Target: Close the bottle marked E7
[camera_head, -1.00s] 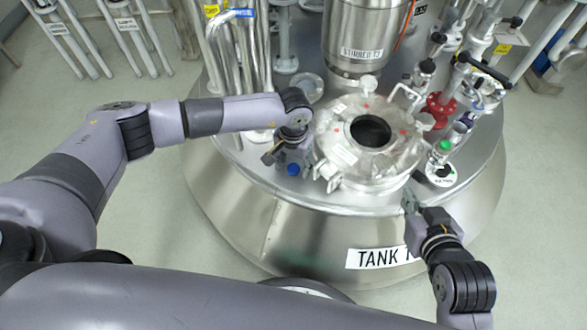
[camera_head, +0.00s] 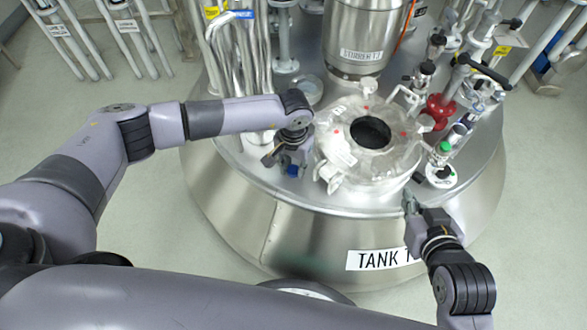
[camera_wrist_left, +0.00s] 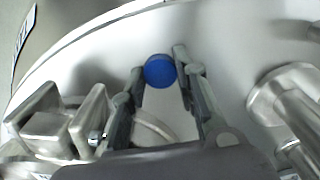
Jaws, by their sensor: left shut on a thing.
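My left gripper (camera_head: 287,158) is low over the tank top, left of the round manway. It is shut on a blue cap (camera_head: 292,171). In the left wrist view the round blue cap (camera_wrist_left: 160,71) shows between the fingertips of the left gripper (camera_wrist_left: 163,82). I cannot tell whether a bottle is under the cap, and no E7 mark is readable. A green-capped bottle (camera_head: 441,150) stands at the right of the tank top, apart from both grippers. My right gripper (camera_head: 409,202) is at the tank's front right edge; its finger opening is unclear.
The manway (camera_head: 345,172) with its dark opening fills the middle of the tank top. The stirrer vessel (camera_head: 365,35) stands behind it. Steel pipes (camera_head: 235,60) rise at the back left, and a red valve (camera_head: 438,108) and more pipework crowd the right.

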